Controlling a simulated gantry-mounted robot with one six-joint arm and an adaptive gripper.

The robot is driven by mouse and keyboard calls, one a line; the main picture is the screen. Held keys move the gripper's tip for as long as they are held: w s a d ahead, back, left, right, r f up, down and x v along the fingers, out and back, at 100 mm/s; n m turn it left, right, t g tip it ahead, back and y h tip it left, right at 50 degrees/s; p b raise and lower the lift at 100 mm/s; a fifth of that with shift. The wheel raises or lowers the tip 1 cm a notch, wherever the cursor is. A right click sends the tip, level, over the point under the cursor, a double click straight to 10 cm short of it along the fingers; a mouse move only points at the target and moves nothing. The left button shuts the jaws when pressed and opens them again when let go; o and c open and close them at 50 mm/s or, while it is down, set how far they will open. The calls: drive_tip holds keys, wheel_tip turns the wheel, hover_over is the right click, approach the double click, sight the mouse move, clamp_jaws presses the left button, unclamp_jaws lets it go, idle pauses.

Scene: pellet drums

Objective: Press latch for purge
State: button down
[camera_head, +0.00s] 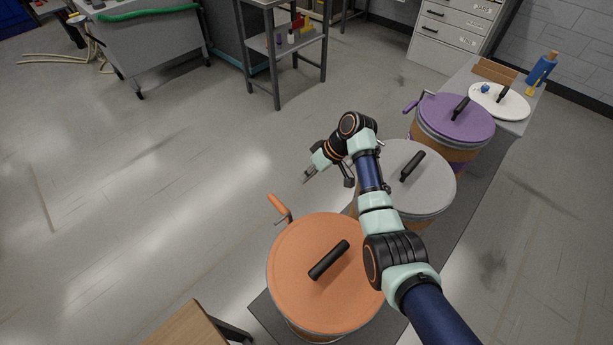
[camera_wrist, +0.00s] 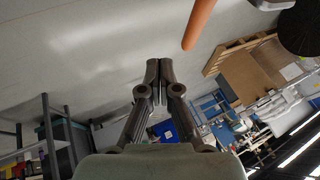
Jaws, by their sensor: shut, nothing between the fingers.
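Three lidded drums stand in a row: an orange-lidded drum (camera_head: 310,285) in front, a pale grey-lidded drum (camera_head: 425,190) in the middle and a purple-lidded drum (camera_head: 468,122) at the back. An orange latch lever (camera_head: 279,206) sticks up at the orange drum's rim; an orange bar end also shows at the top of the wrist view (camera_wrist: 199,22). A purple latch lever (camera_head: 416,102) sticks out from the purple drum. I see no clear grey latch; my arm covers part of that rim. My gripper (camera_head: 307,177) is shut and empty, left of the grey drum, apart from the orange lever.
Each lid carries a black handle, such as the one on the orange lid (camera_head: 329,260). A bench (camera_head: 522,122) with a white lid (camera_head: 498,98) and a blue-and-yellow bottle (camera_head: 541,70) stands beyond the purple drum.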

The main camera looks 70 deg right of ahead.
drive_tip(key=w+a+f+b, duration=0.2)
drive_tip(key=w+a+f, duration=0.2)
drive_tip(key=w+f, duration=0.1)
drive_tip(key=shift+a+f, duration=0.15)
drive_tip(key=shift+f, duration=0.05)
